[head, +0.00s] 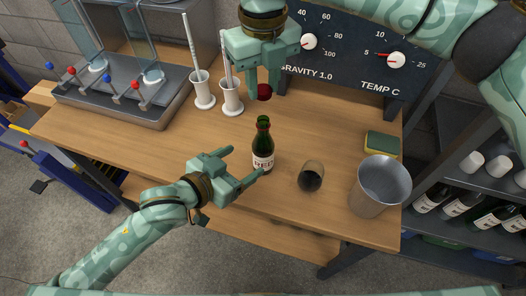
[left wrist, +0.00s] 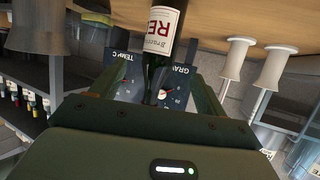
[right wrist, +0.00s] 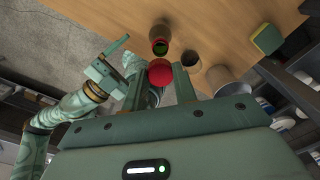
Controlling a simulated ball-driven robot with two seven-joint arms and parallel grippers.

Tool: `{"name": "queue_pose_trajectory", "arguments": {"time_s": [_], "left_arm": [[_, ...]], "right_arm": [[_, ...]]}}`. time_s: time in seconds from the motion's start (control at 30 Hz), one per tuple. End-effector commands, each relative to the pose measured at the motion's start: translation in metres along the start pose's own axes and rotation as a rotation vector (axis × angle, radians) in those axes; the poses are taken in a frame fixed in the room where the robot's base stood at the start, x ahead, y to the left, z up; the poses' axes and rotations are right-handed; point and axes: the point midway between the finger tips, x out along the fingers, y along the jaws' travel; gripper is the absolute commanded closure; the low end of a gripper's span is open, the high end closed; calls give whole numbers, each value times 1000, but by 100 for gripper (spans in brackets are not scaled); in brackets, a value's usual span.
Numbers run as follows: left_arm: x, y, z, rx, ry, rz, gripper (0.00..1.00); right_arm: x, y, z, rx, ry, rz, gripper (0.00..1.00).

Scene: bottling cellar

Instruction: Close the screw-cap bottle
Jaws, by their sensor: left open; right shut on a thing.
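The green bottle (head: 263,148) with a "RED" label stands upright on the wooden bench; its mouth shows uncapped. It also shows in the left wrist view (left wrist: 162,28) and in the right wrist view (right wrist: 160,40). My left gripper (head: 245,164) is open, with its fingers pointing toward the bottle, one finger close beside it; whether they touch I cannot tell. My right gripper (head: 264,92) is shut on the red cap (head: 264,92), holding it above and slightly behind the bottle. The cap also shows between the fingers in the right wrist view (right wrist: 160,72).
A dark cup (head: 312,177) and a metal bucket (head: 380,187) stand right of the bottle. A sponge (head: 381,144) lies behind the bucket. Two white-based cylinders (head: 203,92) stand at the back left, beside a filling machine (head: 120,100). The bench front left is clear.

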Motion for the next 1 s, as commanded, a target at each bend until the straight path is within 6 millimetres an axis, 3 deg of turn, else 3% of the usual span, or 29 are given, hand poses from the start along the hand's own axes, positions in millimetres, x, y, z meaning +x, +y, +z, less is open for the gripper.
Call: {"name": "queue_pose_trajectory", "arguments": {"time_s": [0.5,0.7,1.0], "left_arm": [[91,0,0,0,0,0,26],[106,0,0,1,-1,-1,26],[108,0,0,2,0,-1,26]], "right_arm": [[0,0,0,1,0,0,93],[0,0,0,1,0,0,93],[0,0,0,1,0,0,93]]}}
